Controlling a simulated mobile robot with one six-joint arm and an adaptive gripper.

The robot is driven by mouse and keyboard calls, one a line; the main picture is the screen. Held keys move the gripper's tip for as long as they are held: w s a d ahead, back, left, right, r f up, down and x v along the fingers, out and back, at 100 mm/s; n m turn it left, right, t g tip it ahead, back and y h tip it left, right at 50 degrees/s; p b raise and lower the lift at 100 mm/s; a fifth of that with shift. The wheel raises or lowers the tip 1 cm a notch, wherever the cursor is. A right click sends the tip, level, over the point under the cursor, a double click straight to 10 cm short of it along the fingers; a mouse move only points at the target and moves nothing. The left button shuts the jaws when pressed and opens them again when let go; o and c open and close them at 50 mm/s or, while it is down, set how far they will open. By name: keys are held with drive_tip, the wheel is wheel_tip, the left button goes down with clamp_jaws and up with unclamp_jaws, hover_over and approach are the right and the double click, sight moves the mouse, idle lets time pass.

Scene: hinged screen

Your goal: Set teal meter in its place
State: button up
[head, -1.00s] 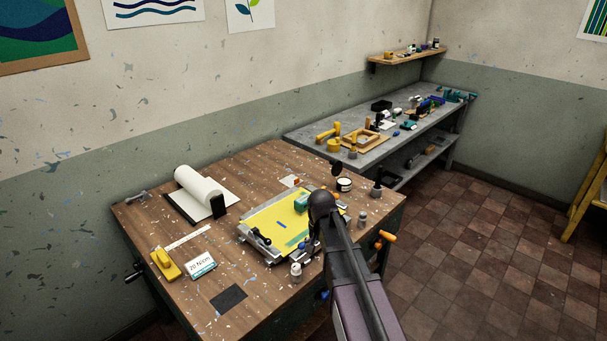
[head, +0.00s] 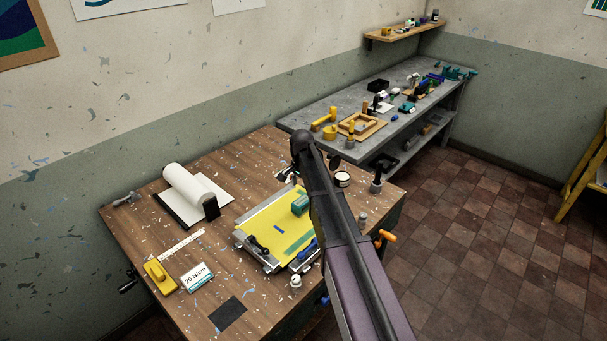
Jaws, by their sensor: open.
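The teal meter (head: 300,204) is a small teal block. In the head view it rests on the yellow mesh of the screen (head: 262,222), near its far right part. The screen lies flat in a metal frame on the wooden bench. My arm passes just right of the meter, with its dark joint beyond it. Only a small dark part of my gripper (head: 287,176) seems to show left of the arm, past the screen's far edge. It is apart from the meter and holds nothing visible. Its fingers are mostly hidden by the arm.
A "20 N/cm" card (head: 197,278), a yellow tool (head: 160,276) and a dark square (head: 227,311) lie on the wooden bench (head: 140,232). Small jars stand on the right. A cluttered grey bench (head: 300,122) lies beyond.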

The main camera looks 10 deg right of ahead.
sight(302, 201)
drive_tip(key=shift+w+a+r, duration=0.1)
drive_tip(key=shift+w+a, duration=0.05)
drive_tip(key=shift+w, duration=0.45)
drive_tip(key=shift+f+b, duration=0.45)
drive_tip(key=shift+b, duration=0.05)
wheel_tip(302, 201, down, 7)
drive_tip(key=b, duration=0.7)
drive_tip(key=c, duration=1)
drive_tip(key=shift+r+p, duration=2.1)
